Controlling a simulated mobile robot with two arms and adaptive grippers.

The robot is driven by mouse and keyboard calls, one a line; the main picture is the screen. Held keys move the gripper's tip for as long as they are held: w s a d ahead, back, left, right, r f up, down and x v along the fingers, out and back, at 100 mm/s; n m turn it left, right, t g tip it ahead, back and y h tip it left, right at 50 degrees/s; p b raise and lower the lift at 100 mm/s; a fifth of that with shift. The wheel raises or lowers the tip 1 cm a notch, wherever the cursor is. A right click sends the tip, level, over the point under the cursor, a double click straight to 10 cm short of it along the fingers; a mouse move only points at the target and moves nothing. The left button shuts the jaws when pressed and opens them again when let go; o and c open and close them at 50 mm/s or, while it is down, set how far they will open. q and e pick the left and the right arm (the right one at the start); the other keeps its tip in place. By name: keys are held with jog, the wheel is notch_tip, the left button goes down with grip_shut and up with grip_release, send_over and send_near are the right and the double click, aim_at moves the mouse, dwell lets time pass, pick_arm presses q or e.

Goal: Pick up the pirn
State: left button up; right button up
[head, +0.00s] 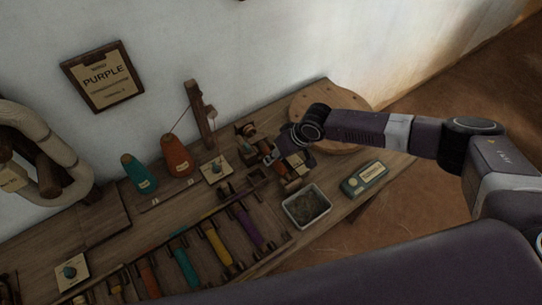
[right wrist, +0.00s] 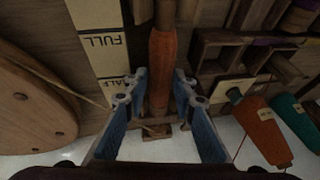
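An orange-wound pirn (right wrist: 163,65) with bare wooden ends shows in the right wrist view, standing upright in the picture. My right gripper (right wrist: 160,78) is open, with one blue finger on each side of the pirn's lower part. Gaps show between the fingers and the pirn. In the head view my right gripper (head: 274,156) is low over the bench beside a small wooden fixture, and that pirn is hard to make out there. My left gripper is not in view.
A rack holds yellow (head: 218,243), purple (head: 247,228) and teal (head: 186,268) pirns. Teal (head: 138,173) and orange (head: 176,156) thread cones stand behind. A metal tray (head: 288,208) and a green-labelled box (head: 364,179) lie near the front edge. A round wooden board (head: 363,104) is at the right.

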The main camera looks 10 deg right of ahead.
jog(key=shift+f, duration=0.15)
grip_shut()
dwell(0.5)
